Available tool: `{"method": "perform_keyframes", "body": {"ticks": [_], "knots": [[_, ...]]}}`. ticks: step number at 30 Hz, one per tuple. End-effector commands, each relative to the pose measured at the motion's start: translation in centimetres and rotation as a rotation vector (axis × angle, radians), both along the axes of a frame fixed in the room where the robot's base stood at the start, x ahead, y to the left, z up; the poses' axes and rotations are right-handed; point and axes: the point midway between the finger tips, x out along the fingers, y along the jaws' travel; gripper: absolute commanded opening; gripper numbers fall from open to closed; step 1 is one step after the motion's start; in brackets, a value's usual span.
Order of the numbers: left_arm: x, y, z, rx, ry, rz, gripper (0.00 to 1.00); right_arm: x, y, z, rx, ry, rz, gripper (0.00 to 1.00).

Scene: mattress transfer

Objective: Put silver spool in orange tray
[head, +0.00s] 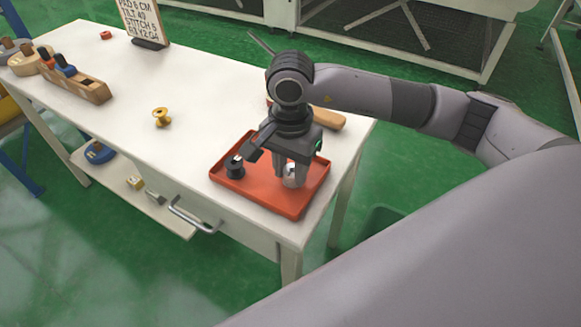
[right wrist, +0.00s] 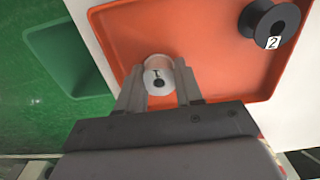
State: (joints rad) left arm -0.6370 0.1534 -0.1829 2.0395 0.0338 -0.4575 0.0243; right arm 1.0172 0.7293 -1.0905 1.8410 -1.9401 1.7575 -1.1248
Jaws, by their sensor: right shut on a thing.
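The silver spool (head: 294,176) is between the fingers of my right gripper (head: 290,170), low over the right part of the orange tray (head: 228,188). In the right wrist view the silver spool (right wrist: 158,76) stands out between the two fingertips (right wrist: 158,92), above the floor of the orange tray (right wrist: 215,50). I cannot tell whether the spool touches the tray floor. The right gripper is shut on it. A black spool with a label (head: 235,168) is at the left side of the tray. My left gripper is not in view.
A yellow spool (head: 161,117) stands on the white table (head: 130,90) left of the tray. A wooden-handled tool (head: 328,118) lies behind the tray. A wooden rack (head: 85,84) with spools is at the far left, and a sign board (head: 143,20) stands at the back.

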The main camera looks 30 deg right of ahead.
Motion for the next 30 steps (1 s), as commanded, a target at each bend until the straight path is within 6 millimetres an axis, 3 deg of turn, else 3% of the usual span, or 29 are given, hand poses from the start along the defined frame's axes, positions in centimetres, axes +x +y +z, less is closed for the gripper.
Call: {"method": "perform_keyframes", "body": {"ticks": [5,6,8,9,20,30], "knots": [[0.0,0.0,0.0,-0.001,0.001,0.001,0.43,0.0,0.0,-0.2,0.000,-0.002,0.000,0.02],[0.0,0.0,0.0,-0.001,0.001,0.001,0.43,0.0,0.0,-0.2,0.000,-0.002,0.000,0.39],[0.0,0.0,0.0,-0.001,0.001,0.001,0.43,0.0,0.0,-0.2,0.001,-0.001,0.000,0.58],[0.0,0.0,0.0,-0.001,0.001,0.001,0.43,0.0,0.0,-0.2,0.001,-0.001,0.000,0.63],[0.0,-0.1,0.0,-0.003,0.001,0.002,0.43,0.1,0.0,0.4,0.002,-0.003,0.001,0.63],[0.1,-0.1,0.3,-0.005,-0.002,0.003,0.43,0.2,0.0,6.9,0.001,-0.008,0.001,0.63]]}}
